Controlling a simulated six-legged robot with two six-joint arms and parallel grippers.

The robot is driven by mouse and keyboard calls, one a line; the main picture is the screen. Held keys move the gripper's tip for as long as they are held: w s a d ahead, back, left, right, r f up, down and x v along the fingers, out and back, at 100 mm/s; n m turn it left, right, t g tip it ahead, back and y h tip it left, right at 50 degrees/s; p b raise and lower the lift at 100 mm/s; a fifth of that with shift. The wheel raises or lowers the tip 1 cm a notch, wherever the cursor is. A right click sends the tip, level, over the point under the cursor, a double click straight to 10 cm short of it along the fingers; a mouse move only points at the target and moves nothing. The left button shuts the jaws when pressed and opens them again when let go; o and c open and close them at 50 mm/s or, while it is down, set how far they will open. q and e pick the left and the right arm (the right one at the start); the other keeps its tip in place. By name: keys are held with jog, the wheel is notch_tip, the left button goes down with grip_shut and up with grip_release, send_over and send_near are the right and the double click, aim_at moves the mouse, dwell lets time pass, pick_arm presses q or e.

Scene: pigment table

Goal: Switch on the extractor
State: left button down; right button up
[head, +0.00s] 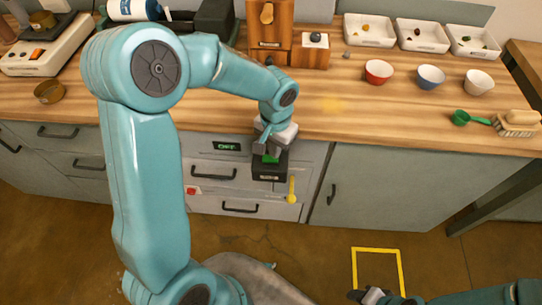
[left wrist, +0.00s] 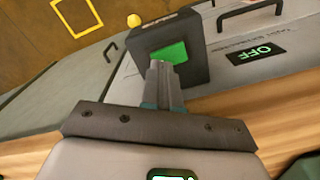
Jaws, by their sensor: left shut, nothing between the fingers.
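The extractor's switch box (head: 268,172) is black and sits on the cabinet front below the counter edge. Its green button (head: 271,158) also shows in the left wrist view (left wrist: 172,53). A small display (head: 227,146) beside it reads OFF, and the same display shows in the left wrist view (left wrist: 257,52). My left gripper (head: 266,147) is shut and empty, with its fingertips (left wrist: 159,66) right at the green button. I cannot tell whether they touch it. My right gripper (head: 374,296) is low at the bottom right, away from the switch; its jaws are unclear.
A yellow-knobbed lever (head: 291,190) is right of the box, and a red button (head: 192,190) is to the left. Drawer handles (head: 240,208) stick out nearby. Bowls (head: 378,72) and white trays (head: 422,34) stand on the counter. A yellow square (head: 378,250) marks the floor.

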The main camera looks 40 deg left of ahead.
pick_arm(q)
jog(key=shift+f+b, duration=0.9)
jog(key=shift+f, duration=0.1)
dwell(0.3)
jog(key=shift+r, duration=0.1)
jog(key=shift+r+p, duration=2.6)
jog(key=shift+r, duration=0.9)
jog(key=shift+f, duration=0.1)
